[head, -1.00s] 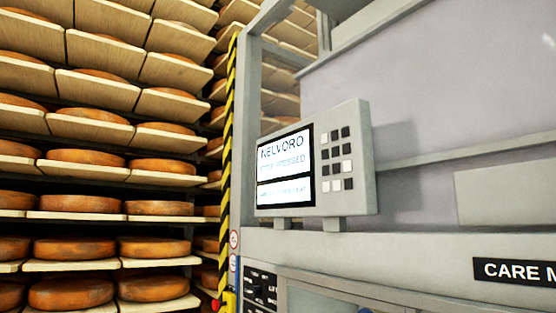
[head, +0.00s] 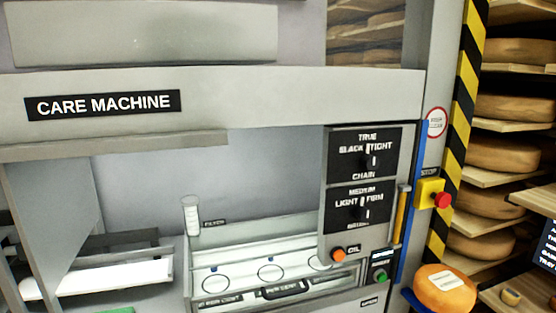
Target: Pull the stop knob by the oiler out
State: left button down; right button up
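A red stop knob (head: 441,200) sits on a yellow box (head: 428,193) under a STOP label, on the right post of the care machine. An orange knob (head: 338,254) marked OIL is lower left of it on the machine's panel. I cannot tell from this view whether the stop knob is pressed in or out. Neither of my grippers is in view.
The care machine (head: 300,97) fills the left and middle. A green button (head: 380,276) and a yellow handle-like bar (head: 401,215) are near the stop box. An orange cheese wheel (head: 445,291) is below it. Shelves of cheese wheels (head: 518,108) stand at the right.

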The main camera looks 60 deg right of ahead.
aim_at(442, 200)
jog(key=z, duration=2.7)
